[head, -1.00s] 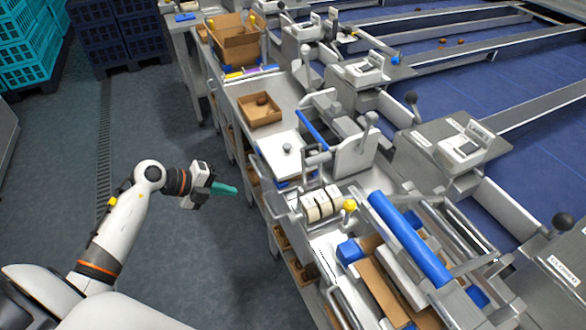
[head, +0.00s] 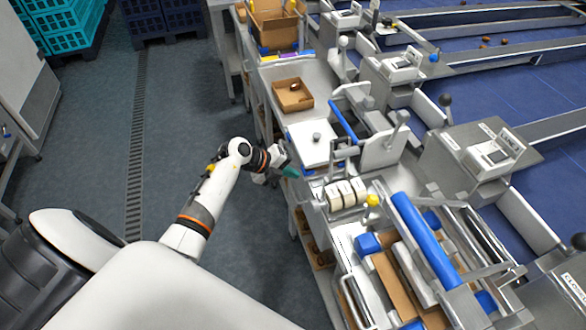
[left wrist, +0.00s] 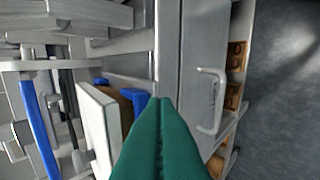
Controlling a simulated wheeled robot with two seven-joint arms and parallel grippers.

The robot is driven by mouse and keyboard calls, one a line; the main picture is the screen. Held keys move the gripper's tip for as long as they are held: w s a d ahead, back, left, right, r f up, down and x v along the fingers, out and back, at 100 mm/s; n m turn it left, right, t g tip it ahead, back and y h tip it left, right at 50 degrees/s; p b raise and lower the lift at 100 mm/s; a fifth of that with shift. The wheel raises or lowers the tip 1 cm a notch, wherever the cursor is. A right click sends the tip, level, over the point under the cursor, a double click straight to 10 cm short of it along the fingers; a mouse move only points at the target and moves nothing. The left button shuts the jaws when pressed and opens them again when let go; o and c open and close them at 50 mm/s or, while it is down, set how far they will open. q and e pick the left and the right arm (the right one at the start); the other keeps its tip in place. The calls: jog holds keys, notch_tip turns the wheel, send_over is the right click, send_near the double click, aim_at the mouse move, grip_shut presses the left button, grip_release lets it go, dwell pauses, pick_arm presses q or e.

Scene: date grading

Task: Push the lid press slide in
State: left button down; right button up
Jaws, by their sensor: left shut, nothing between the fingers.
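A white plate with a grey knob (head: 312,145), which I take to be the lid press slide, lies at the bench's aisle side in front of a blue bar (head: 343,120). It also shows in the left wrist view (left wrist: 98,118), with blue pieces (left wrist: 131,102) beside it. My left gripper (head: 291,172) has its teal fingers shut and empty, just outside the bench edge near the plate's front. The fingers (left wrist: 161,102) fill the lower middle of the left wrist view. I cannot tell whether they touch anything. My right gripper is not in view.
A cardboard tray (head: 293,95) sits on the bench beyond the plate. Cream rollers (head: 346,194) and a yellow knob (head: 373,200) stand nearer me. A bar handle (left wrist: 213,100) projects from the bench front. The floor aisle on the left is clear.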

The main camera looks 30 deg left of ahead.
pick_arm(q)
jog(key=shift+w+d, duration=0.2)
jog(key=shift+w, duration=0.05)
jog(key=shift+w+d, duration=0.35)
jog(key=shift+w, duration=0.1)
jog(key=w+d+b, duration=0.1)
jog(key=w+d, duration=0.2)
jog(key=w+d+b, duration=0.1)
jog(key=w+d, duration=0.2)
jog(key=w, duration=0.1)
jog(key=w+d+b, duration=0.1)
jog(key=w+d, duration=0.2)
jog(key=w, duration=0.1)
jog(key=shift+d, duration=0.25)
jog(key=shift+w+d, duration=0.1)
jog(key=shift+w, duration=0.1)
jog(key=shift+r, duration=0.1)
